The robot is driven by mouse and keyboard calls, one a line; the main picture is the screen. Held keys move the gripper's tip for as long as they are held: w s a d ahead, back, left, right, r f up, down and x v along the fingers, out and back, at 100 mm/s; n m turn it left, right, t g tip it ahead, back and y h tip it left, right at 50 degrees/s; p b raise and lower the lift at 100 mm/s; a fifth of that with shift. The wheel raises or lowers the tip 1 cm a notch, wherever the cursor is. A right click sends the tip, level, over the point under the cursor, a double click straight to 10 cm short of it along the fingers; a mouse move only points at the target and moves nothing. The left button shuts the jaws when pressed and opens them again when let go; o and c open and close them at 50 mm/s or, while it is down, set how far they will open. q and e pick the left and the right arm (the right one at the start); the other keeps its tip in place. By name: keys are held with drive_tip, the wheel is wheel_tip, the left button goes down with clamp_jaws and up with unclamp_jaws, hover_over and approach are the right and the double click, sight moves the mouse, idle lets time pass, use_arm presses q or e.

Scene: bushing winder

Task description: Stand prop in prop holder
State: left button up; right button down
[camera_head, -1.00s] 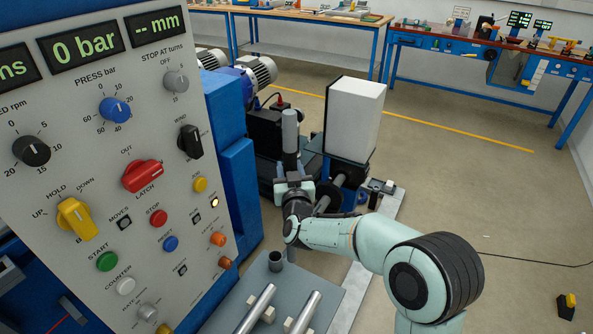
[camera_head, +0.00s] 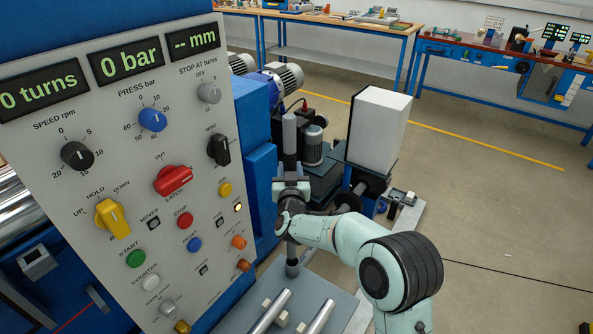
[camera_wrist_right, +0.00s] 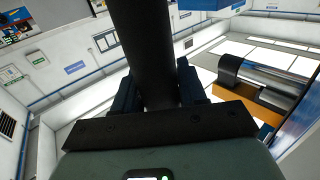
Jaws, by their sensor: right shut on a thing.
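The prop (camera_head: 290,135) is a long grey rod, held upright. My right gripper (camera_head: 291,188) is shut around its middle, with rod showing above and below. In the right wrist view the prop (camera_wrist_right: 147,50) shows dark between the two fingers (camera_wrist_right: 152,98). The prop holder (camera_head: 292,269) is a short dark grey cup on the grey plate. The prop's lower end meets the cup's mouth in the head view; how deep it sits inside, if at all, I cannot tell. My left gripper is not in view.
The control panel (camera_head: 130,180) stands close on the left. Two metal rods (camera_head: 270,312) lie on supports on the grey plate (camera_head: 245,318) in front. Behind the prop are a motor (camera_head: 313,146) and a white box (camera_head: 378,130). Open floor lies to the right.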

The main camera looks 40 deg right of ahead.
drive_tip(key=shift+f+b, duration=2.1)
drive_tip(key=shift+f, duration=0.45)
drive_tip(key=shift+f+b, duration=1.2)
drive_tip(key=shift+f, duration=0.35)
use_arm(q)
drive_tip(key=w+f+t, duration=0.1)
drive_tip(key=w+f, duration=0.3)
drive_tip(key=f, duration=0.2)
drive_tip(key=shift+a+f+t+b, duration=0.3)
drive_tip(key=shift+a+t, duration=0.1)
use_arm(e)
drive_tip(key=shift+f, duration=0.35)
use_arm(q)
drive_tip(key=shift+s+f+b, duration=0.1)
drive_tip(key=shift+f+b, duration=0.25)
use_arm(e)
drive_tip(key=shift+f, duration=0.45)
drive_tip(key=c, duration=0.5)
unclamp_jaws()
drive_tip(key=shift+c, duration=0.2)
drive_tip(key=shift+f, duration=0.2)
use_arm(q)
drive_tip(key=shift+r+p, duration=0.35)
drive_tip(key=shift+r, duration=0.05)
use_arm(e)
drive_tip(key=v, duration=1.3)
drive_tip(key=shift+s+a+r, duration=0.15)
drive_tip(key=shift+s+a, duration=0.05)
drive_tip(key=shift+s, duration=0.05)
